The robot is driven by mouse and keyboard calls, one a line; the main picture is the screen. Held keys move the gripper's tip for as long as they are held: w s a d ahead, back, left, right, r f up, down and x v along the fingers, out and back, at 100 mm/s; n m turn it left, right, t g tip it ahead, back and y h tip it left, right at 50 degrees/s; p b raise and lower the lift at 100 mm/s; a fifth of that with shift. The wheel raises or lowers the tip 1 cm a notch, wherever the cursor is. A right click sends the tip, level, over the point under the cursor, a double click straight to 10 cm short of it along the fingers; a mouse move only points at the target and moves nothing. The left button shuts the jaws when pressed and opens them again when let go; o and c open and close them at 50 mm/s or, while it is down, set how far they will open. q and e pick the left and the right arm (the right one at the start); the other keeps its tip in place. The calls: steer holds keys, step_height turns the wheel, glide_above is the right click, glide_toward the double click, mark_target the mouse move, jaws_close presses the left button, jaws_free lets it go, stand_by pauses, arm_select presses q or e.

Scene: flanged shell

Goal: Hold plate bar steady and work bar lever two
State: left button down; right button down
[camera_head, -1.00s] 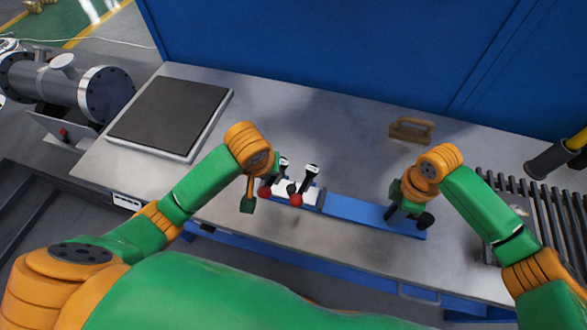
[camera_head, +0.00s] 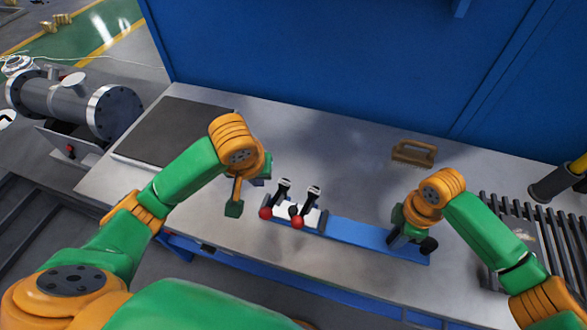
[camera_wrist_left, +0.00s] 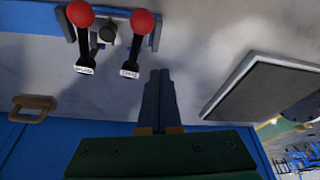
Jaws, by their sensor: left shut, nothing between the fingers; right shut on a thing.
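The blue plate bar (camera_head: 360,233) lies near the table's front edge. A white block (camera_head: 282,211) at its left end carries two levers with black arms, a left lever (camera_head: 281,190) and a right lever (camera_head: 310,197). Two red balls (camera_head: 297,222) show at the front; in the left wrist view the levers (camera_wrist_left: 131,55) have white labelled ends. My left gripper (camera_wrist_left: 160,74) is shut and empty, beside the levers and apart from them. My right gripper (camera_head: 407,236) is shut at the bar's right end; its fingers are mostly hidden by my wrist.
A dark square plate (camera_head: 178,130) lies at the table's left. A brown handled object (camera_head: 414,152) sits at the back, before the blue wall (camera_head: 330,60). A slatted rack (camera_head: 515,235) is at the right.

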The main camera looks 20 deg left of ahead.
steer(key=shift+w+d, duration=0.1)
arm_select(q)
steer(key=r, duration=0.2)
steer(key=d+r, duration=0.1)
steer(key=shift+s+r, duration=0.15)
steer(key=shift+r, duration=0.2)
steer(key=shift+d, duration=0.1)
arm_select(e)
steer(key=c, duration=0.5)
jaws_free()
steer(key=shift+d, duration=0.1)
steer(key=shift+c, duration=0.2)
steer(key=shift+r, duration=0.1)
